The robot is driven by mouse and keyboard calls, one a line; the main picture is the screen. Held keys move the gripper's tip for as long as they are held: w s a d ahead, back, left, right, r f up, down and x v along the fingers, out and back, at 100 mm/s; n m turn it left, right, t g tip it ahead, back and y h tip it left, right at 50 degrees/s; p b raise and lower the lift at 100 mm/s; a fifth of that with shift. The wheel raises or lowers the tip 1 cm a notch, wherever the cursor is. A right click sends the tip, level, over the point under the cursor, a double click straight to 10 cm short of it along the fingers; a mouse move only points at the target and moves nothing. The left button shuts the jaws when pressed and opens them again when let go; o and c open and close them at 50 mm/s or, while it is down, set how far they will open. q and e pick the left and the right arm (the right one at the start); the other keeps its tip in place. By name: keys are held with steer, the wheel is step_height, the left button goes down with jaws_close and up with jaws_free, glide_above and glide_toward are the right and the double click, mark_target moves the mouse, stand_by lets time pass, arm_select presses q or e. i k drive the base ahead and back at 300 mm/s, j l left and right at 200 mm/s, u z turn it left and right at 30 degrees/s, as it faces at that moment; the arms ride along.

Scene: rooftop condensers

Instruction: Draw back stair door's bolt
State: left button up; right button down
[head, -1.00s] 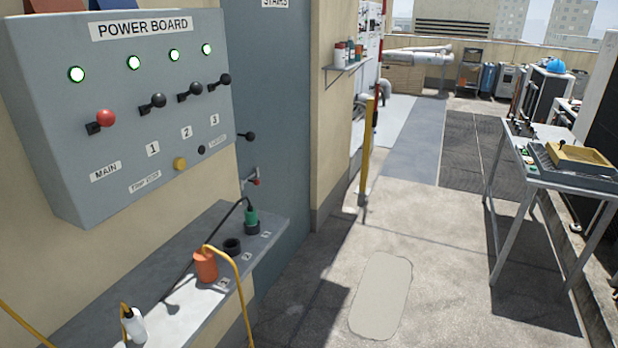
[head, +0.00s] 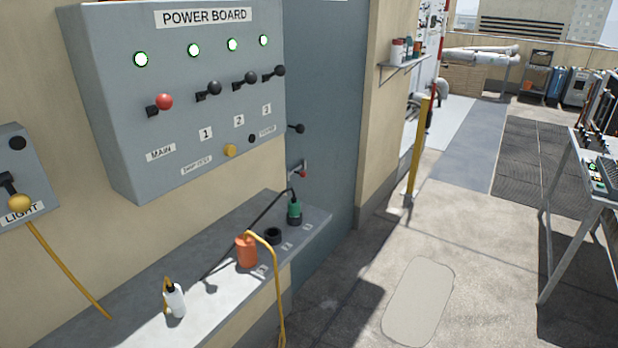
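The stair door (head: 328,120) is a blue-grey panel in the wall, right of the power board, and it looks shut. A small bolt with a red knob (head: 303,173) sits low on its left side, just above the ledge. A black round knob (head: 298,128) on a short stem is higher up, near the board's right edge; I cannot tell what it belongs to. Neither of my grippers is in view.
The power board (head: 190,100) juts from the wall. A yellow post (head: 418,148) and a table (head: 590,185) stand right. The floor between is clear.

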mark_target(303, 174)
steer(key=i+l, duration=0.65)
steer(key=i, duration=0.2)
steer(key=i+l+u, duration=0.1)
steer(key=i+l, duration=0.55)
steer(key=i, duration=0.2)
